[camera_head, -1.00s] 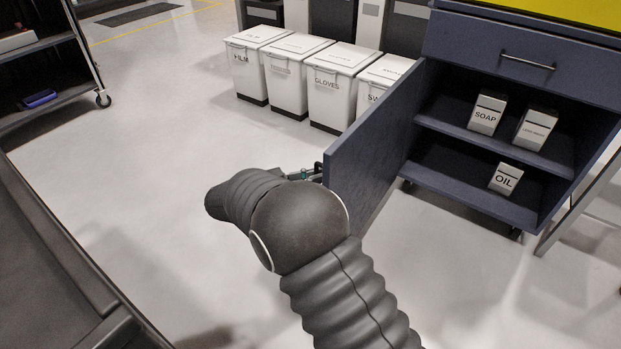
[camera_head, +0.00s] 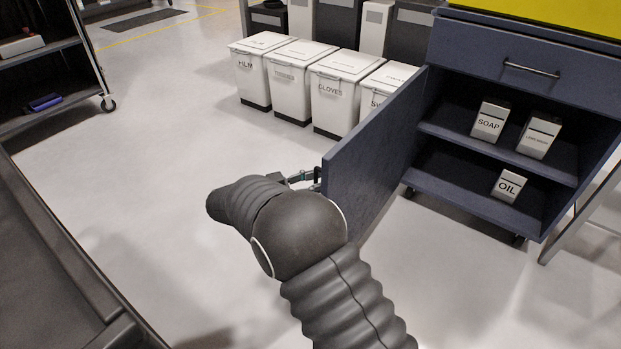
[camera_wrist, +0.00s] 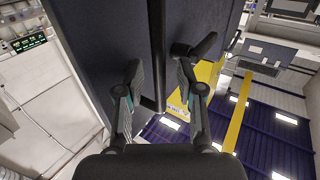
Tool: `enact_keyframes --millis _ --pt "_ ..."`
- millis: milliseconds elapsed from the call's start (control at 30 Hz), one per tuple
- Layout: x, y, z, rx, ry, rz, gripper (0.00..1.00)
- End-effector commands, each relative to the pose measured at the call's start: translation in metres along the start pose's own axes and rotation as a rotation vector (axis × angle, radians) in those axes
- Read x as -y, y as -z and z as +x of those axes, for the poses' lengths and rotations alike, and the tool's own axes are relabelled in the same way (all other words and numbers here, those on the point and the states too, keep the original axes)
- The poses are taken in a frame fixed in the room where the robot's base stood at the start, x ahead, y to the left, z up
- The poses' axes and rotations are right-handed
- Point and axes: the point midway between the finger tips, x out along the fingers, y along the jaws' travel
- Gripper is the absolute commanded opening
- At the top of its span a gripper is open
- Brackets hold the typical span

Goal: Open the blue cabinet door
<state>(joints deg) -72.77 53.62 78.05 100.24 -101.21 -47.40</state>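The dark blue cabinet door (camera_head: 365,150) stands swung out wide on its left hinge side, with the cabinet interior (camera_head: 455,172) exposed. In the wrist view a dark vertical handle bar (camera_wrist: 157,50) runs in front of the door panel (camera_wrist: 105,40). My gripper (camera_wrist: 158,78) has its two fingers apart, one on each side of the bar, with visible gaps. In the head view my gripper (camera_head: 303,177) is at the door's free edge, mostly hidden behind my arm. Soap (camera_head: 489,122), a second box (camera_head: 539,136) and oil (camera_head: 509,186) stand on the shelves.
Several white lidded bins (camera_head: 331,90) stand behind the door. A closed drawer (camera_head: 530,62) is above the opening. A dark shelf cart (camera_head: 50,75) is at the far left. The floor (camera_head: 170,150) left of the door is clear.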

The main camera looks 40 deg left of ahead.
Motion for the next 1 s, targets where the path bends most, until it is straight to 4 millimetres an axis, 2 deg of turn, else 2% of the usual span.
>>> enact_keyframes --millis 167,267,700,833,1000 --pt "0.0 0.001 -0.005 0.0 0.0 0.001 0.37" --pt "0.001 0.0 -0.018 -0.001 0.003 0.001 0.37" --pt "0.0 -0.001 -0.1 0.0 0.003 0.0 0.37" --pt "0.0 -0.001 -0.114 0.0 0.003 0.0 0.37" --pt "0.0 -0.001 -0.121 0.0 0.001 0.0 0.37"
